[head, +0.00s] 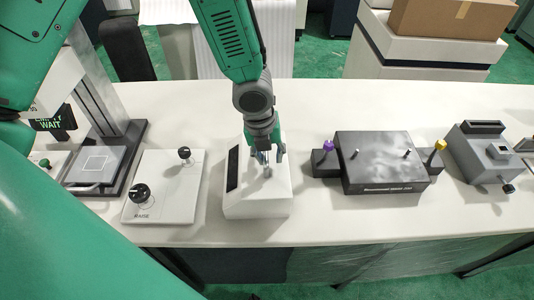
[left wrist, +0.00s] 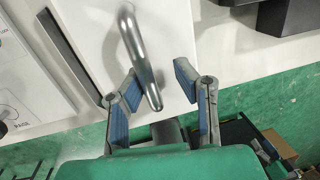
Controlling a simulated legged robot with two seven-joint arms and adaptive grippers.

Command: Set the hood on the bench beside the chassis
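The hood appears to be the white box (head: 256,204) on the bench, with a dark slot on its left side and a metal bar handle (head: 267,172) on top. It also shows in the left wrist view, with its curved handle (left wrist: 135,45). My left gripper (head: 267,155) is just above the box, at the handle. In the left wrist view, my left gripper (left wrist: 157,75) is open, its blue-padded fingers on either side of the handle with gaps showing. No separate chassis is clearly recognisable; any part under the box is hidden. My right gripper is not in view.
A panel with black knobs (head: 165,188) lies left of the box. A dark unit with purple and yellow knobs (head: 382,163) stands right, and a grey device (head: 488,152) farther right. Bare bench (head: 310,110) shows behind. The bench's front edge is close.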

